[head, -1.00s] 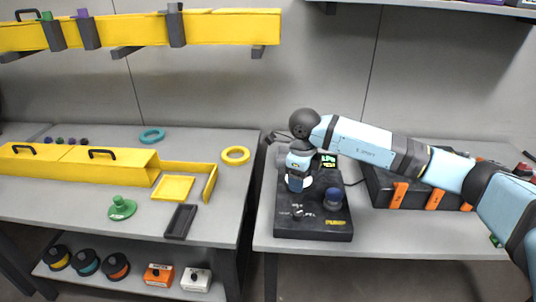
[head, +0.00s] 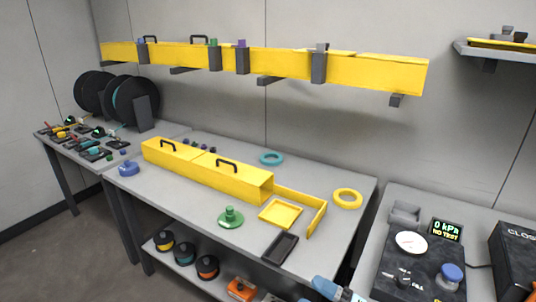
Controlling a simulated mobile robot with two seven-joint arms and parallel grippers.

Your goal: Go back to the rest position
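No gripper fingers show in the head view. Only a light blue and white piece of one of my arms shows at the bottom edge, right of the middle, in front of the table. I cannot tell whether either gripper is open or holds anything. The black test box (head: 391,269) stands on the right table with its round white gauge (head: 411,243), a blue knob (head: 450,276) and a display (head: 445,231) reading "0 kPa NO TEST". No arm is over its visible part.
The middle table (head: 190,203) carries a yellow duct (head: 205,170), a yellow tray (head: 280,213), a black tray (head: 281,247), a green knobbed disc (head: 231,217) and rings. A yellow wall duct (head: 375,73) runs above. Black reels (head: 135,101) stand at the far left. Floor shows at lower left.

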